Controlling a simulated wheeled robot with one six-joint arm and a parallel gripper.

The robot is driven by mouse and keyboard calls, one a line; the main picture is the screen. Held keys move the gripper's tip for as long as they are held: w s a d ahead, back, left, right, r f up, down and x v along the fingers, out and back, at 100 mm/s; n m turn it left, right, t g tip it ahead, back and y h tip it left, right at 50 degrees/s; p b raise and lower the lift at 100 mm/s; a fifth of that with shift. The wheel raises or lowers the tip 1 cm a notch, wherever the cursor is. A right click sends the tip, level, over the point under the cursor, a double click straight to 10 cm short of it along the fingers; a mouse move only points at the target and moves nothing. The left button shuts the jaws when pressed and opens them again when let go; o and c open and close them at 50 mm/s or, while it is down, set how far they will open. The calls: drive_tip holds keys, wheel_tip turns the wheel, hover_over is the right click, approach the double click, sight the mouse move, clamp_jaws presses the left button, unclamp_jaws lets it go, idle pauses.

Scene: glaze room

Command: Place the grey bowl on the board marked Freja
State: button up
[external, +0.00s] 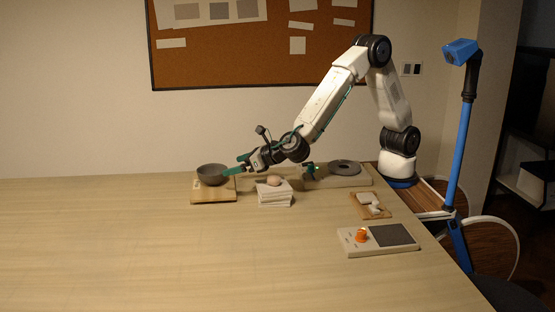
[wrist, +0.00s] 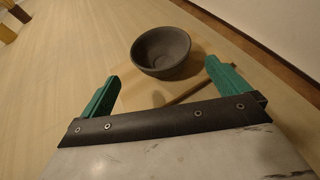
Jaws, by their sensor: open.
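The grey bowl (external: 212,174) stands upright on a wooden board (external: 214,197) at the left of the external view. A small pale label shows on this board, but I cannot read it. My gripper (external: 235,167) is at the bowl's right side, its green fingers open and pointing toward it. In the wrist view the bowl (wrist: 161,50) lies just beyond and between the two open fingertips (wrist: 161,73), and its inside is empty. I cannot tell whether a finger touches it. No name Freja is legible on any board.
A stack of white tiles (external: 275,198) with a round pinkish thing on top stands below my wrist. Right of it are a pale slab with a dark disc (external: 344,167), a small wooden board (external: 357,208) with white pieces, and a panel with an orange knob (external: 361,236). The front left table is clear.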

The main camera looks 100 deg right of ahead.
drive_tip(key=s+d+r+m+g+h, duration=0.2)
drive_tip(key=s+d+r+m+g, duration=0.25)
drive_tip(key=s+d+m, duration=0.5)
drive_tip(key=s+d+r+m+g+h, duration=0.1)
drive_tip(key=s+d+r+m+g, duration=0.2)
drive_tip(key=s+d+r+m, duration=0.6)
drive_tip(key=s+d+f+m+g+y, duration=0.2)
drive_tip(key=s+d+m, duration=0.1)
drive_tip(key=s, duration=0.6)
drive_tip(key=s+d+f+m+g+y, duration=0.1)
drive_tip(key=s+d+f+m, duration=0.2)
drive_tip(key=s, duration=0.5)
drive_tip(key=s+a+m+y, duration=0.2)
drive_tip(key=s+m, duration=0.1)
drive_tip(key=s, duration=0.3)
drive_tip(key=s+a+f+m+y, duration=0.1)
drive_tip(key=s+m+y, duration=0.2)
drive_tip(key=s, duration=0.3)
drive_tip(key=shift+a+m+g, duration=0.35)
drive_tip(key=shift+m+g, duration=0.1)
drive_tip(key=shift+m, duration=0.1)
drive_tip(key=shift+s+f, duration=0.1)
